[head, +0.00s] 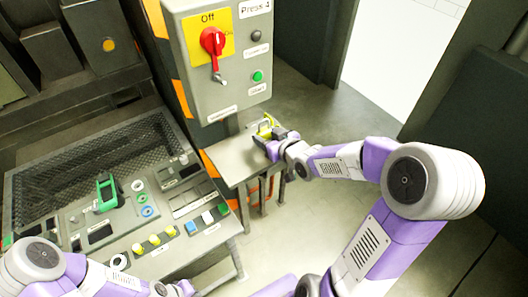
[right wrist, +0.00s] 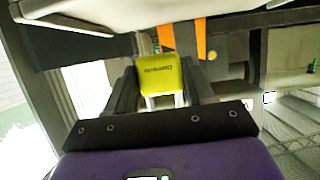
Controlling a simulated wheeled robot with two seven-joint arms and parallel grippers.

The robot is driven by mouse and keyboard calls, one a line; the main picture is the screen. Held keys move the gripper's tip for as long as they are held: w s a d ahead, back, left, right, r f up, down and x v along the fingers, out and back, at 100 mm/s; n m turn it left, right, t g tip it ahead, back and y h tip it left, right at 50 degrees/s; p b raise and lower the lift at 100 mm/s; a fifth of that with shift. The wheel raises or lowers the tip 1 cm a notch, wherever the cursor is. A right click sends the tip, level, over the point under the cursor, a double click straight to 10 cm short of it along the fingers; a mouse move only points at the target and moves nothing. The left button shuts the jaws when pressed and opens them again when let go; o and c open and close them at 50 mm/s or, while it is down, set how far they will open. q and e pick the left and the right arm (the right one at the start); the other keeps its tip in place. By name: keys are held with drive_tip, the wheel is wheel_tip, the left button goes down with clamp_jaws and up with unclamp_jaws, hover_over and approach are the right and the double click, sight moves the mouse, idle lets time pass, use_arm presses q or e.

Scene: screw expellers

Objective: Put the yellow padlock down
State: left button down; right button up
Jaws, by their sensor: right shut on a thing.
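The yellow padlock (head: 264,124) is at the small metal shelf (head: 228,161) below the switch box. In the right wrist view the padlock (right wrist: 161,75) shows its yellow body with dark lettering, between the two dark fingers. My right gripper (head: 270,136) is shut on it; I cannot tell whether the padlock touches the shelf. My left gripper (head: 181,290) is at the bottom edge of the head view, mostly cut off, apart from the padlock; its jaws are not clear.
The grey switch box (head: 225,97) with a red rotary switch (head: 212,41) on yellow stands right behind the shelf. A control panel (head: 125,228) with a green handle (head: 106,192) and several buttons lies to the left. Open floor (head: 330,215) is at the right.

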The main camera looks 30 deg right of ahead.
wheel_tip(320, 180, down, 4)
drive_tip(key=shift+r+b, duration=0.1)
drive_tip(key=shift+b, duration=0.65)
drive_tip(key=shift+f, duration=0.3)
drive_tip(key=shift+f, duration=0.15)
drive_tip(key=o, duration=1.1)
